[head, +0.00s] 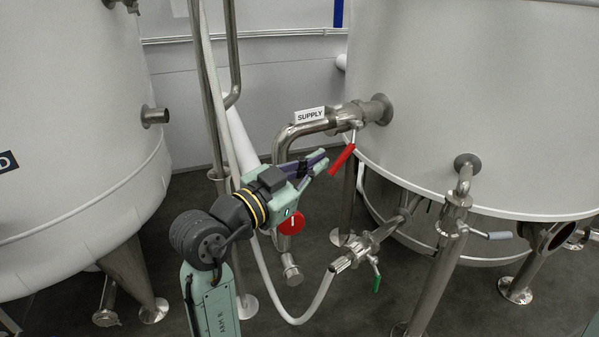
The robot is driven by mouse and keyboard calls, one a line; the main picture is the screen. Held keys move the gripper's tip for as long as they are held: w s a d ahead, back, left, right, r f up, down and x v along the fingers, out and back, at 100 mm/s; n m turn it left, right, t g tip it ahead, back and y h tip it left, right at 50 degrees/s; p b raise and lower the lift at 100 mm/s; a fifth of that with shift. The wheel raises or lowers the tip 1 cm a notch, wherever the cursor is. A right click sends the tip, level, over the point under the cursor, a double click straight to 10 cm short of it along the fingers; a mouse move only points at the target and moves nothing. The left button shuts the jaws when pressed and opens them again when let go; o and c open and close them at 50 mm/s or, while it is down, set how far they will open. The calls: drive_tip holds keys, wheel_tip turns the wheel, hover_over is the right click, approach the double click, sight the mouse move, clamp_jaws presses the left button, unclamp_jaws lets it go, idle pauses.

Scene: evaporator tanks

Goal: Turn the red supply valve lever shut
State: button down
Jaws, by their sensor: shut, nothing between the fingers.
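The red supply valve lever (342,160) hangs below the valve on the metal pipe by the right tank, slanting down to the left. A white SUPPLY label (310,115) sits on the pipe just left of the valve (347,117). My gripper (325,163) is shut and empty, its fingertips just left of the lever's lower half. I cannot tell whether the fingertips touch the lever.
The large right tank (470,100) stands close behind the lever. Another valve with a grey handle (499,236) is at right. The left tank (70,150) flanks my arm.

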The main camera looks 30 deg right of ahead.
sight(350, 153)
drive_tip(key=shift+w+d+f, duration=0.35)
drive_tip(key=shift+d+f, duration=0.05)
drive_tip(key=shift+d, duration=0.6)
drive_tip(key=shift+w+d+f, duration=0.4)
drive_tip(key=shift+d, duration=0.65)
drive_tip(key=shift+w+d+f, duration=0.35)
drive_tip(key=shift+d+f, duration=0.05)
drive_tip(key=shift+d, duration=0.6)
drive_tip(key=shift+f+b, duration=0.35)
drive_tip(key=shift+b, duration=0.3)
drive_tip(key=shift+d+h+b, duration=0.1)
drive_tip(key=shift+h+b, duration=0.2)
drive_tip(key=shift+f+b, duration=0.15)
drive_tip(key=shift+b, duration=0.2)
